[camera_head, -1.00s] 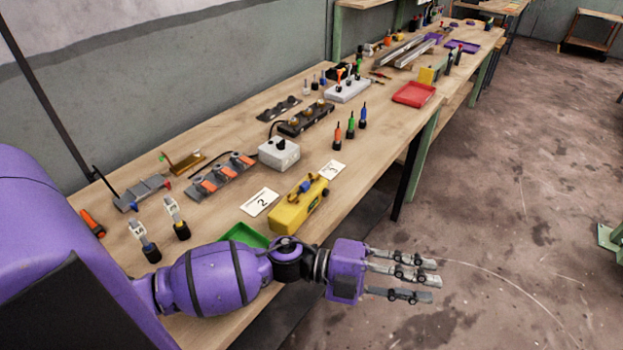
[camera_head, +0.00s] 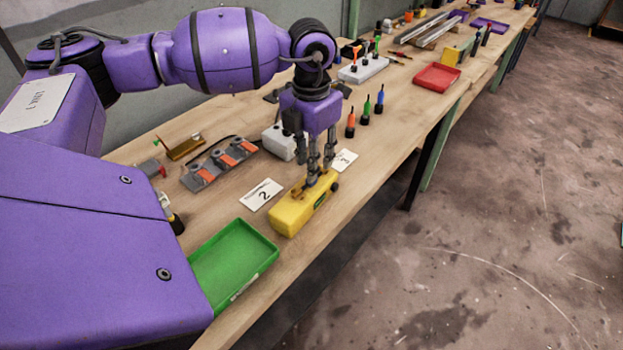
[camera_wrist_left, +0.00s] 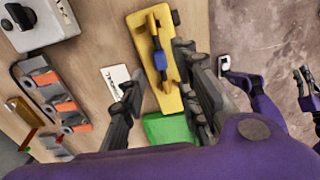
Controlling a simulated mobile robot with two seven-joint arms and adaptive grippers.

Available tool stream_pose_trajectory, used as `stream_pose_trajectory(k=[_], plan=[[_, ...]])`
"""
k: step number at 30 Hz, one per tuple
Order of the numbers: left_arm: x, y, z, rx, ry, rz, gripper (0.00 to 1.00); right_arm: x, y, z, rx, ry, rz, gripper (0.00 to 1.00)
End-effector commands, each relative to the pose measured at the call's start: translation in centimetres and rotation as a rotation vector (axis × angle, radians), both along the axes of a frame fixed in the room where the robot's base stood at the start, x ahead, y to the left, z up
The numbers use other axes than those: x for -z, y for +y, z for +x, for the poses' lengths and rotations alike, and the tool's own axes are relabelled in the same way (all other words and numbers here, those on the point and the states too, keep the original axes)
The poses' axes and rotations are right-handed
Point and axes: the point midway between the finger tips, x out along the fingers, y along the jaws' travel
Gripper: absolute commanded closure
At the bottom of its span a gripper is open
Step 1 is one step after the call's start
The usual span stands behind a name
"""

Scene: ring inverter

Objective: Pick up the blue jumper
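The blue jumper (camera_wrist_left: 159,62) sits on top of the yellow box (camera_wrist_left: 147,30), part way along its dark and yellow crosspiece, in the left wrist view. In the head view it is hidden behind my fingers. The yellow box (camera_head: 290,215) lies near the table's front edge. My left gripper (camera_head: 315,183) points straight down over the box's far end. In the left wrist view my left gripper (camera_wrist_left: 160,68) is open, with its fingers spread to either side of the jumper and nothing held. Part of my right arm, with its finger links (camera_wrist_left: 303,82), shows at the right edge of that view.
A green tray (camera_head: 232,262) lies nearer than the box. Cards 2 (camera_head: 262,195) and 3 (camera_head: 343,160) and a grey box (camera_head: 279,142) are close by. Several screwdrivers (camera_head: 364,112) stand beyond. The table's front edge is just right of the yellow box.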

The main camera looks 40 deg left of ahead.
Motion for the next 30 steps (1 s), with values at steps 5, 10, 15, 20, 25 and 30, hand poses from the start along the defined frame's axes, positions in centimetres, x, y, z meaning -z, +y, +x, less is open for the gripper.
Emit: stream_pose_trajectory(k=[5, 10, 15, 20, 25, 30], plan=[[2.4, 0.4, 0.1, -0.001, -0.001, -0.002, 0.71, -0.5, -0.2, -0.5, 0.006, 0.005, 0.0, 1.0], [4.3, 0.3, 0.1, 0.0, -0.001, -0.003, 0.71, -0.3, -0.2, -0.9, 0.008, 0.013, 0.0, 1.0], [4.5, 0.3, 0.1, 0.0, -0.002, -0.003, 0.71, -0.2, -0.2, -0.8, 0.007, 0.012, 0.001, 1.0], [4.5, 0.3, 0.1, 0.0, -0.002, -0.003, 0.81, -0.3, -0.1, -0.5, 0.006, 0.006, 0.001, 1.0], [4.5, 0.3, 0.1, 0.0, -0.002, -0.003, 1.0, -0.6, 0.0, -0.1, 0.004, -0.002, 0.001, 1.0], [4.5, 0.3, 0.1, 0.0, -0.002, -0.003, 1.0, -0.8, 0.0, 0.2, 0.003, -0.009, 0.002, 1.0]])
